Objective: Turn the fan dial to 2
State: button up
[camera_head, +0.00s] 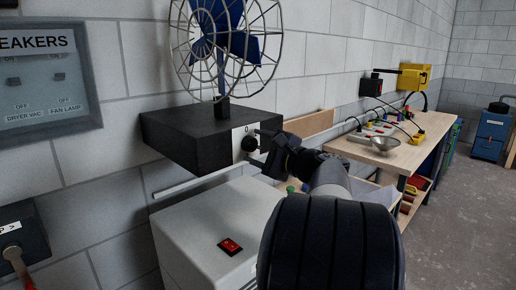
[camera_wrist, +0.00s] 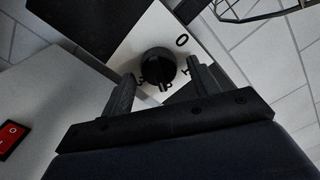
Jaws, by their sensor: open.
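The fan dial (camera_wrist: 157,66) is a round black knob on a white plate (camera_wrist: 131,46), set in the black fan base (camera_head: 185,138). In the head view the dial (camera_head: 249,144) shows just left of my gripper (camera_head: 262,149). My gripper (camera_wrist: 160,74) is open, one finger on each side of the dial; contact is unclear.
The caged blue fan (camera_head: 224,45) stands above the base. A white cabinet (camera_head: 205,205) with a red switch (camera_head: 230,246) is below. A breaker panel (camera_head: 45,80) hangs at left. A wooden workbench (camera_head: 395,152) with a metal bowl is at right, with open floor beyond.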

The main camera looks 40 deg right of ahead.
jog(key=s+b, duration=0.1)
jog(key=s, duration=0.9)
jog(key=shift+s+d+b, duration=0.3)
jog(key=shift+s+d, duration=0.05)
jog(key=shift+d, duration=0.05)
jog(key=w, duration=0.3)
jog(key=w+p, duration=0.1)
jog(key=w, duration=0.7)
jog(key=shift+a+p, duration=0.35)
jog(key=shift+a, duration=0.05)
jog(key=shift+s, duration=0.15)
